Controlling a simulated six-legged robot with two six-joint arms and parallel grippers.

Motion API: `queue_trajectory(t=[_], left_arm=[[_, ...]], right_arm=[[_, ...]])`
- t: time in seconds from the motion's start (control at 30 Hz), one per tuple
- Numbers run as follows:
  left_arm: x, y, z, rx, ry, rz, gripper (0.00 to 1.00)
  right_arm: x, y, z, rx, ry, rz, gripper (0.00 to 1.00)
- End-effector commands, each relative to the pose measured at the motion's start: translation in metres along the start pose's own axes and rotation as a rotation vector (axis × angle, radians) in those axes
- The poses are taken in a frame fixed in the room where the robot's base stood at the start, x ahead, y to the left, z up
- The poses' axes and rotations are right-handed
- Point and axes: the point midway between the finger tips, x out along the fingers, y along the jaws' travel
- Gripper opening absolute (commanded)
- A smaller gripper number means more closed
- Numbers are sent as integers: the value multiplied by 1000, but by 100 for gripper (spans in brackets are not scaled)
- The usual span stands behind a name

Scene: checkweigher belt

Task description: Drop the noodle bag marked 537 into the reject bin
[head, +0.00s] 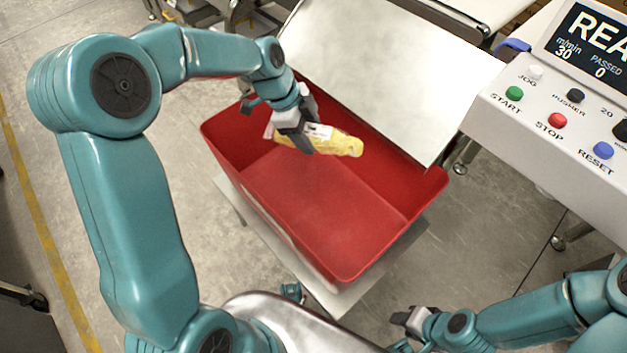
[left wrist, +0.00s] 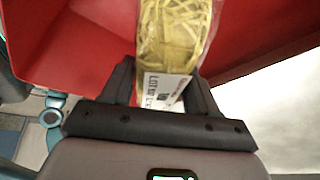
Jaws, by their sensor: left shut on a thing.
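A clear bag of yellow noodles (head: 342,143) with a white label is in my left gripper (head: 307,143). The bag also shows in the left wrist view (left wrist: 175,40), its label between the two dark fingers (left wrist: 160,88); I cannot read a number on it. The left gripper is shut on the bag, over the far part of the red reject bin (head: 320,196). The bin's visible floor is bare. My right gripper (head: 408,318) is low at the bottom, apart from the bin; its fingers are too small to judge.
A pale metal chute plate (head: 385,70) slopes at the bin's far edge. A control panel (head: 550,120) with coloured buttons and a display (head: 595,45) stands at the right. The bin sits on a light stand (head: 335,297). Open floor lies left of it.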

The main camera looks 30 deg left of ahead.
Motion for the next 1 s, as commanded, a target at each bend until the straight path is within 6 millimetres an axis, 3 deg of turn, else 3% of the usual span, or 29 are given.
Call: queue_trajectory(t=[0.03, 0.07, 0.13, 0.43, 0.57, 1.0], left_arm=[[-1, 0, 0, 0, 0, -1, 19], [-1, 0, 0, 0, 0, -1, 66], [-1, 0, 0, 0, 0, -1, 89], [-1, 0, 0, 0, 0, 0, 89], [-14, -1, -1, 0, 0, -3, 89], [-125, -1, -1, 0, -1, -5, 89]], right_arm=[[0, 0, 0, 0, 0, 0, 43], [0, 0, 0, 0, 0, 0, 43], [0, 0, 0, 0, 0, 0, 43], [-1, 0, 0, 0, 0, 0, 43], [-5, -2, 0, 0, 0, 0, 43], [-31, -11, 1, 0, 0, 0, 43]])
